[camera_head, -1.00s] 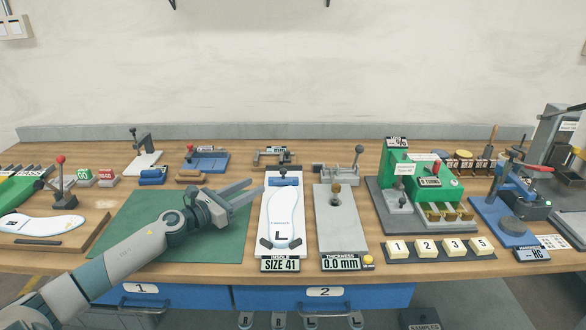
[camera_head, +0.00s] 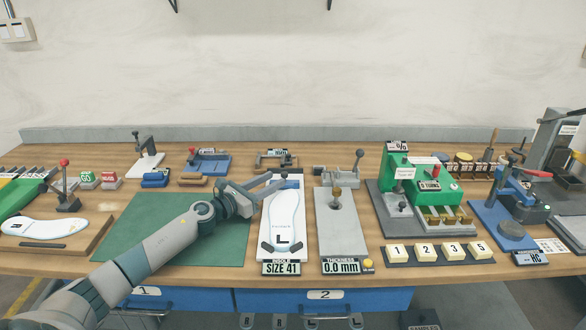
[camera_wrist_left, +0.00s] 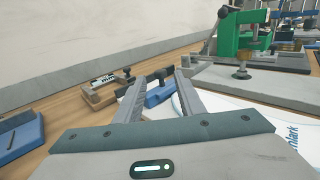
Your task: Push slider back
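The white size gauge board (camera_head: 267,222) holds a white insole marked L (camera_head: 283,212). A blue slider (camera_head: 292,184) with a dark knob sits at the board's far end, partly hidden by my fingers in the head view. My left gripper (camera_head: 278,180) is open at the slider's left side. In the left wrist view, the blue slider (camera_wrist_left: 157,95) shows between and just beyond the spread fingertips (camera_wrist_left: 159,77). I cannot tell whether the fingers touch it. My right gripper is not in view.
A grey thickness gauge (camera_head: 326,225) stands just right of the board. A green mat (camera_head: 150,225) lies under my left arm. A grey bracket (camera_head: 277,157) with a brown base lies behind the board. A green press (camera_head: 428,185) stands farther right.

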